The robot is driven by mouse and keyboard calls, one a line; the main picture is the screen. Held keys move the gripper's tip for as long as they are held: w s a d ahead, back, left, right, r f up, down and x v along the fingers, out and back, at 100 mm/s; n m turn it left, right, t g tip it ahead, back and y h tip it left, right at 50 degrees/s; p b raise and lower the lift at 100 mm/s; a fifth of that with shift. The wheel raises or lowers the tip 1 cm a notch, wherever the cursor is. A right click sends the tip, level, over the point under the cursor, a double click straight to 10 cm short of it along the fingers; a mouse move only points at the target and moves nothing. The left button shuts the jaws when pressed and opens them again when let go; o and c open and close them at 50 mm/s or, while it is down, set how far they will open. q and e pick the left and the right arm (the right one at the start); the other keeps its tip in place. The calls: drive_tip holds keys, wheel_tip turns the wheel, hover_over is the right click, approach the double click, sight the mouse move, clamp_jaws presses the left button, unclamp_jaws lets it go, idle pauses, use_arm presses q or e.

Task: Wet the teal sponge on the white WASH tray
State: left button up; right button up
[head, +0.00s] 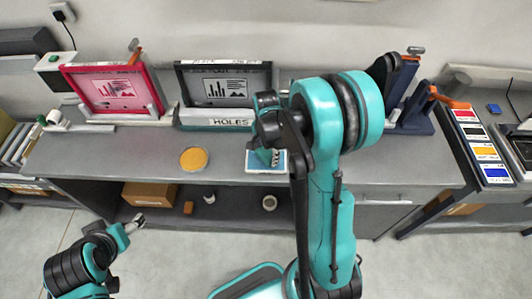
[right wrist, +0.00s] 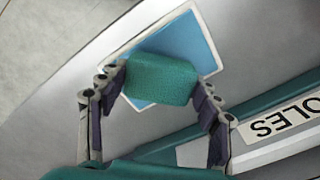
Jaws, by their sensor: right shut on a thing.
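The teal sponge (right wrist: 162,78) is between the two fingers of my right gripper (right wrist: 158,80), which is shut on it. The white tray (right wrist: 214,42) with a light blue inside lies just beyond the sponge, which covers part of it. I cannot tell whether sponge and tray touch. In the head view the tray (head: 252,171) is on the bench, partly hidden by my right arm, and its lettering cannot be read. My left gripper (head: 134,223) hangs low at the left, away from the bench; its jaw opening is too small to judge.
A HOLES station (head: 230,122) with a dark-framed screen (head: 224,88) stands behind the tray. A pink-framed screen (head: 112,90) is to its left. A yellow disc (head: 194,159) lies left of the tray. Colour pads (head: 484,152) are at the right. The bench front between is clear.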

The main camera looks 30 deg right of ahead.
sight(266, 153)
drive_tip(key=shift+f+b, duration=0.45)
drive_tip(key=shift+b, duration=0.05)
idle(1.5)
drive_tip(key=shift+r+p, duration=2.5)
drive_tip(key=shift+r, duration=1.05)
drive_tip(key=shift+f, duration=0.1)
